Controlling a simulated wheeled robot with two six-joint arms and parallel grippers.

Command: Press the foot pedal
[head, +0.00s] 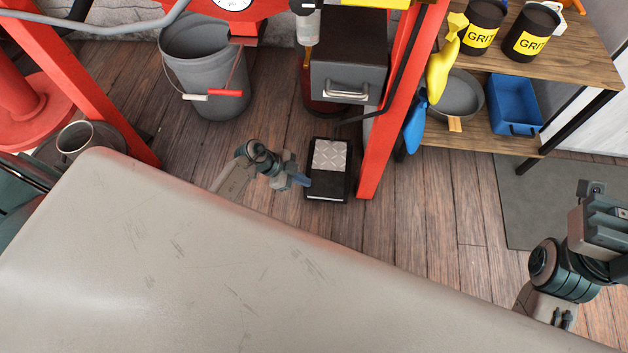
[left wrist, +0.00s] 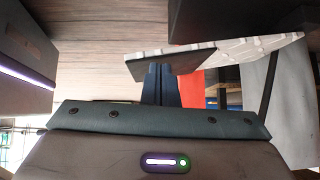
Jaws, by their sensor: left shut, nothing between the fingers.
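The foot pedal is a black base with a silver tread plate (head: 331,156), on the wooden floor in the head view. In the left wrist view the pedal (left wrist: 262,47) shows as a tilted slab with a raised tread pattern. My left gripper (head: 304,181) is shut and empty at the pedal's lower left side. Its fingertips (left wrist: 160,68) overlap the pedal's dark edge in the left wrist view; I cannot tell whether they touch. My right gripper's housing (head: 598,225) is at the right edge of the head view, far from the pedal; its fingers are not visible.
A red post (head: 383,150) stands just right of the pedal, and a grey drawer cabinet (head: 346,72) behind it. A grey bucket (head: 203,80) stands back left. A wooden shelf (head: 490,122) with a blue bin is at the right.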

